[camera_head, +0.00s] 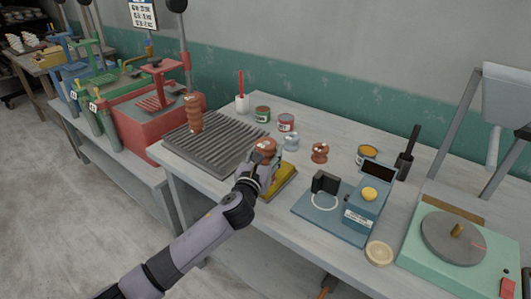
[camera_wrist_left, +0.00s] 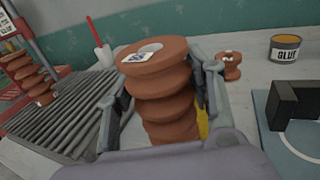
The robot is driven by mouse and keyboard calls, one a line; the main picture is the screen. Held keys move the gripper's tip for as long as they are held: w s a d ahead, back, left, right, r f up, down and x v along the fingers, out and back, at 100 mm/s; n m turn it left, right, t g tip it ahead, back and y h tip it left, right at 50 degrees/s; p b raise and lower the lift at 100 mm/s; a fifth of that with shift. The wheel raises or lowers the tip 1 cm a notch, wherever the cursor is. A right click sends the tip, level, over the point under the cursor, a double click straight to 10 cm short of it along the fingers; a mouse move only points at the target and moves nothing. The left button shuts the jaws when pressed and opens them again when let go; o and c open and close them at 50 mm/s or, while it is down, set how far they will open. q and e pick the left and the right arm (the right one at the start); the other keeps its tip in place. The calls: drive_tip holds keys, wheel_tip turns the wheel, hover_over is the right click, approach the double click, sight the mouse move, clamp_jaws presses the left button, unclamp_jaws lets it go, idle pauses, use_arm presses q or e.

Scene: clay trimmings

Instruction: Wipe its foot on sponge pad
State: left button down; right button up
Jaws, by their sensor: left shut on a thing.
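My left gripper (camera_head: 263,158) is shut on a ribbed terracotta clay piece (camera_wrist_left: 160,85), whose stacked rings stand upright between the fingers in the left wrist view. A small white label with a dark mark sits on its top. In the head view, the top of the piece (camera_head: 267,145) shows above the gripper. The yellow sponge pad (camera_head: 281,181) lies just below and behind the gripper. A sliver of yellow (camera_wrist_left: 203,124) also shows beside the piece in the wrist view. The foot of the piece is hidden, so I cannot tell whether it touches the pad. My right gripper is not in view.
A grey ribbed rack (camera_head: 215,152) with another tall clay piece (camera_head: 194,113) stands to the left. Behind are several tins and a short clay piece (camera_head: 320,152). A blue stamping device (camera_head: 364,203) and a green turntable (camera_head: 452,237) stand to the right.

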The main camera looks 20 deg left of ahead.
use_arm(q)
drive_tip(key=shift+w+d+f, duration=0.1)
drive_tip(key=shift+w+d, duration=0.1)
drive_tip(key=shift+w, duration=0.4)
drive_tip(key=shift+w+d, duration=0.2)
drive_tip(key=shift+w, duration=0.35)
drive_tip(key=shift+w+d+b, duration=0.75)
drive_tip(key=shift+w+d, duration=0.2)
drive_tip(key=shift+w, duration=1.5)
drive_tip(key=shift+s+a+f+p, duration=0.1)
drive_tip(key=shift+s+a+p, duration=0.5)
drive_tip(key=shift+s, duration=0.65)
drive_tip(key=shift+s+a+p, duration=0.35)
drive_tip(key=shift+s+p, duration=0.5)
drive_tip(key=shift+s, duration=0.4)
drive_tip(key=shift+s+a+f+p, duration=0.1)
drive_tip(key=shift+s+a+p, duration=0.5)
drive_tip(key=shift+s, duration=0.65)
drive_tip(key=shift+d, duration=0.15)
drive_tip(key=shift+w+r, duration=0.1)
